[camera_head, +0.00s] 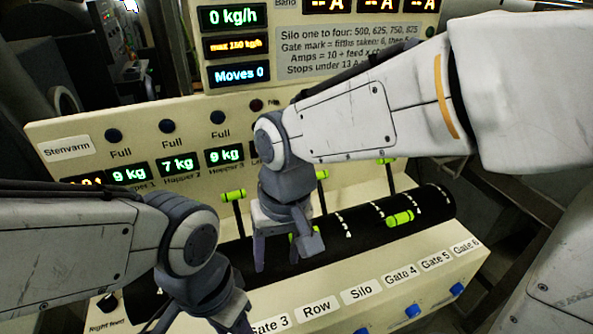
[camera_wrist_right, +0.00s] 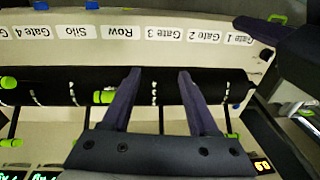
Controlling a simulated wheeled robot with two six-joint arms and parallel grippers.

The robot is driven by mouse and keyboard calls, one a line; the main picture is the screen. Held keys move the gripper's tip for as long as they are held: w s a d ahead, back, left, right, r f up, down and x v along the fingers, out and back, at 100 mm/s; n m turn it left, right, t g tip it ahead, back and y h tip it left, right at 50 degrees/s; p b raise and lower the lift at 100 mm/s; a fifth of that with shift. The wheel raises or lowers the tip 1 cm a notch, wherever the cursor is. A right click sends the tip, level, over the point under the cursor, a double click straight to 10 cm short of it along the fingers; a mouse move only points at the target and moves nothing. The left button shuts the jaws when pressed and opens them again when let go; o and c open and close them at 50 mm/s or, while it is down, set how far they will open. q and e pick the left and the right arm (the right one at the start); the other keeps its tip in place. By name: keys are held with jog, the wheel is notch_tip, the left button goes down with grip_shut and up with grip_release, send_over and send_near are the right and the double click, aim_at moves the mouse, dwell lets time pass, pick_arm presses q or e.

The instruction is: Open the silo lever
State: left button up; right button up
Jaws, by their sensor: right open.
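The Silo label (camera_head: 361,294) sits on the front strip between Row and Gate 4, and shows upside down in the right wrist view (camera_wrist_right: 75,32). A raised green-handled lever (camera_head: 322,174) stands behind my right gripper, roughly in line with that label; I cannot tell for sure that it is the silo lever. A lowered green handle (camera_head: 303,237) is partly hidden by my right gripper and shows left of its fingers in the wrist view (camera_wrist_right: 103,97). My right gripper (camera_head: 285,258) is open and empty over the black drum. My left gripper's fingers are cut off at the bottom edge.
Other green levers stand near: a raised one (camera_head: 233,195) to the left, another raised one (camera_head: 385,160) and a lowered one (camera_head: 400,218) to the right. The black drum (camera_head: 436,198) runs below them. Displays (camera_head: 180,163) line the panel behind.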

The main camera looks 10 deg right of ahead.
jog(key=w+d+r+m+t, duration=0.1)
jog(key=w+d+m, duration=0.45)
jog(key=w, duration=0.45)
jog(key=w+d+m+b, duration=0.1)
jog(key=w+d+m, duration=0.4)
jog(key=w, duration=0.5)
jog(key=w+d+r+m+t, duration=0.1)
jog(key=w+d+m, duration=0.3)
jog(key=w+m, duration=0.45)
jog(key=shift+n+h, duration=0.3)
jog(key=shift+n, duration=0.4)
jog(key=x, duration=0.3)
jog(key=p+x, duration=0.1)
jog(key=x, duration=0.3)
jog(key=w+x, duration=0.1)
jog(key=x, duration=0.2)
jog(key=shift+f+p, duration=0.3)
jog(key=shift+p, duration=0.05)
jog(key=c, duration=0.9)
jog(key=shift+w+r, duration=0.1)
grip_shut()
jog(key=shift+w+a+r, duration=0.1)
